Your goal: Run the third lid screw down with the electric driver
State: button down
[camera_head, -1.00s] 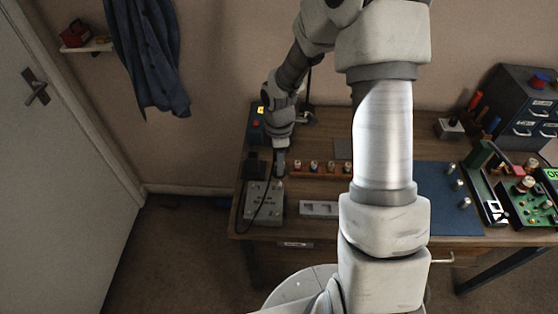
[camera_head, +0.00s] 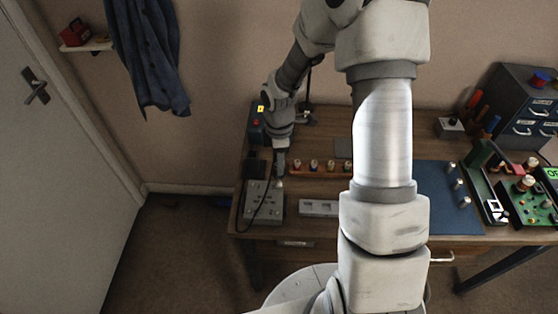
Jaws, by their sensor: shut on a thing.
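My gripper (camera_head: 281,150) is at the left end of the workbench, above the back right corner of a flat grey box with a lid (camera_head: 262,206). It is shut on the electric driver (camera_head: 280,166), which shows only as a small narrow shape below the jaws. A dark cable (camera_head: 268,185) loops from there down across the box. Small round marks show on the lid, but I cannot tell which is the third screw or how far down any screw sits. Whether the driver's tip touches a screw is too small to see.
A rack of several knobs (camera_head: 314,166) stands right of the box. A pale slotted block (camera_head: 318,208) lies in front of it. A dark unit with a yellow label (camera_head: 257,122) stands behind. A blue mat (camera_head: 438,180) and a green circuit board (camera_head: 530,205) are farther right.

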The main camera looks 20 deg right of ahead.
dwell(0.8)
notch_tip(320, 180, up, 5)
jog(key=p, duration=0.4)
jog(key=shift+w, duration=0.1)
